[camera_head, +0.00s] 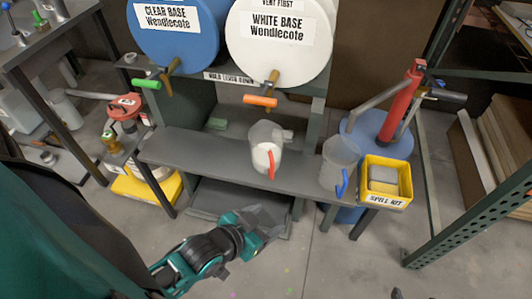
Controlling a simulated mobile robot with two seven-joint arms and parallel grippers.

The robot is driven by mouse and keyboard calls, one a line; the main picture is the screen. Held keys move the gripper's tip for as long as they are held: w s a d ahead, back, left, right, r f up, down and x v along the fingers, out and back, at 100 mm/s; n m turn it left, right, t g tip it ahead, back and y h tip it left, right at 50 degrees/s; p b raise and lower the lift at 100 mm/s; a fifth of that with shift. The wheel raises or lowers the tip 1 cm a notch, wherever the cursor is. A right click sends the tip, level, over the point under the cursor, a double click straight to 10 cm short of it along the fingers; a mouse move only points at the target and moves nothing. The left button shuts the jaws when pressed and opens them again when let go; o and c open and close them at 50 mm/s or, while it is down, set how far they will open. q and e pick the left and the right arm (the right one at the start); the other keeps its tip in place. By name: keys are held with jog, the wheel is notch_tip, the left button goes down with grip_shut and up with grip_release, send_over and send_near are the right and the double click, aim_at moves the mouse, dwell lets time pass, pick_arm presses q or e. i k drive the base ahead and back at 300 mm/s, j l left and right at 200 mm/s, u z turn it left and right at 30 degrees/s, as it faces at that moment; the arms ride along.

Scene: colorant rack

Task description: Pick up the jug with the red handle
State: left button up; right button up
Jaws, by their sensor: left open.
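The jug with the red handle (264,148) stands upright on a dark grey bench. It is translucent, with white in its lower part. Its red handle (271,165) faces toward me. A second translucent jug with a blue handle (340,158) stands to its right on the same bench. My left gripper (265,222) is open and empty. It is in front of the bench, lower in the picture than the red-handled jug and apart from it.
The bench (200,155) runs below a blue drum (175,40) and a white drum (278,55) with taps. A yellow spill kit box (386,182) sits at its right end. A red hand pump (403,100) stands behind. Open concrete floor (330,265) lies in front.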

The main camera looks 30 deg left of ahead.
aim_at(266, 138)
jog(key=j+u, duration=0.35)
jog(key=j, duration=0.15)
jog(key=i+j+u, duration=0.1)
jog(key=j+u, duration=0.25)
jog(key=i+j+u, duration=0.2)
jog(key=j+u, duration=0.15)
jog(key=j, duration=0.25)
